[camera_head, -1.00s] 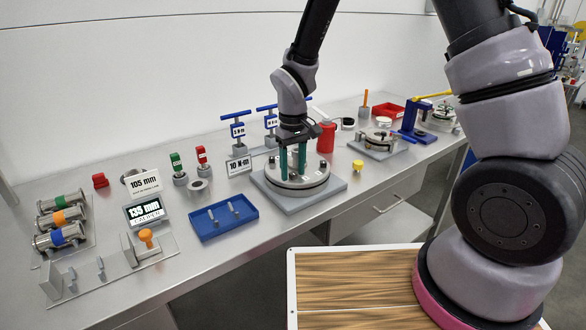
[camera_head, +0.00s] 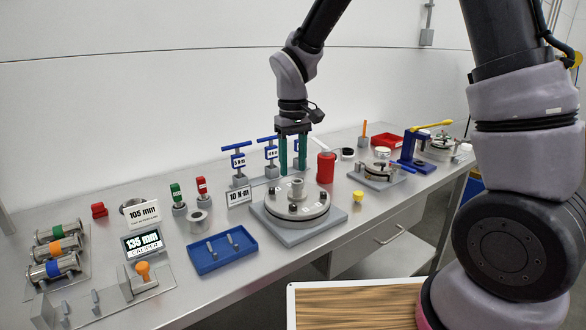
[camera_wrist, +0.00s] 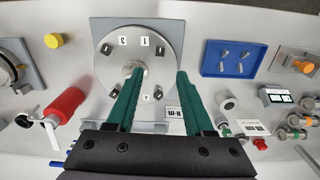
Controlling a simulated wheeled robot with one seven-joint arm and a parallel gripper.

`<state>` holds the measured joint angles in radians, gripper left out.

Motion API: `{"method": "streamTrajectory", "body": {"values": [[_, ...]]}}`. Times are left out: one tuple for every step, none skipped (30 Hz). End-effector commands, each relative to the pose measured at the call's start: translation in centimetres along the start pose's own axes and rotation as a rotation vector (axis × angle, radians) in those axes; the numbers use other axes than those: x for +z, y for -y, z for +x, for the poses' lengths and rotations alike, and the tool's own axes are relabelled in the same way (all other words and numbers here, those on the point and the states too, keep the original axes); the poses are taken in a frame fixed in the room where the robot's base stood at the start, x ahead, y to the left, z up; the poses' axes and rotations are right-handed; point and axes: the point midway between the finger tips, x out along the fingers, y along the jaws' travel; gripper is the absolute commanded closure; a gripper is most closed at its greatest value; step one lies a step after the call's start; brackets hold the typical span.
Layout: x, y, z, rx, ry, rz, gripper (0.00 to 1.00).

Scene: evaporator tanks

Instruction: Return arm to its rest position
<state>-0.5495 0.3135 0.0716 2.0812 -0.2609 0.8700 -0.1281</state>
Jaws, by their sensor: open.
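My gripper (camera_head: 292,155) has two green fingers, spread apart with nothing between them. It is above and behind the round flange plate (camera_head: 297,203) in the head view, clear of it. The flange sits on a grey square base (camera_head: 272,222) on the metal bench. In the wrist view the open fingers (camera_wrist: 155,85) reach over the numbered flange plate (camera_wrist: 150,92), which has a central hub and several dark bolts. My arm is bent down from above, with the gripper pointing at the bench.
A blue tray (camera_head: 206,260) with small pins lies left of the flange. Blue T-handled tools (camera_head: 238,160) and a red cylinder (camera_head: 326,168) stand behind it. A yellow knob (camera_head: 358,196) is to its right. The wall behind is clear above the tools.

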Motion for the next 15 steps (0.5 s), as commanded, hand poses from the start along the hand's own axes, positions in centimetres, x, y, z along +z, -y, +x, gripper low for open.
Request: {"method": "streamTrajectory", "body": {"values": [[0.0,0.0,0.0,0.000,0.000,0.000,0.47],[0.0,0.0,0.0,0.000,0.000,0.000,0.47],[0.0,0.0,0.0,0.000,0.000,0.000,0.47],[0.0,0.0,0.0,0.000,-0.001,0.001,0.47],[0.0,-0.1,-0.1,0.000,-0.003,0.004,0.47],[0.1,-0.3,-0.5,-0.001,-0.009,0.012,0.47],[0.2,-0.6,-0.9,-0.002,-0.016,0.022,0.47],[0.4,-1.1,-1.4,-0.004,-0.024,0.036,0.47],[0.7,-1.7,-2.4,-0.007,-0.041,0.060,0.47],[1.1,-2.3,-3.3,-0.010,-0.056,0.082,0.47],[1.5,-3.0,-4.2,-0.014,-0.072,0.108,0.47],[2.2,-4.0,-5.7,-0.019,-0.098,0.146,0.47],[2.8,-4.7,-6.8,-0.023,-0.119,0.177,0.47],[3.5,-5.5,-7.9,-0.028,-0.141,0.210,0.47],[4.5,-6.5,-9.3,-0.034,-0.169,0.255,0.47]]}}
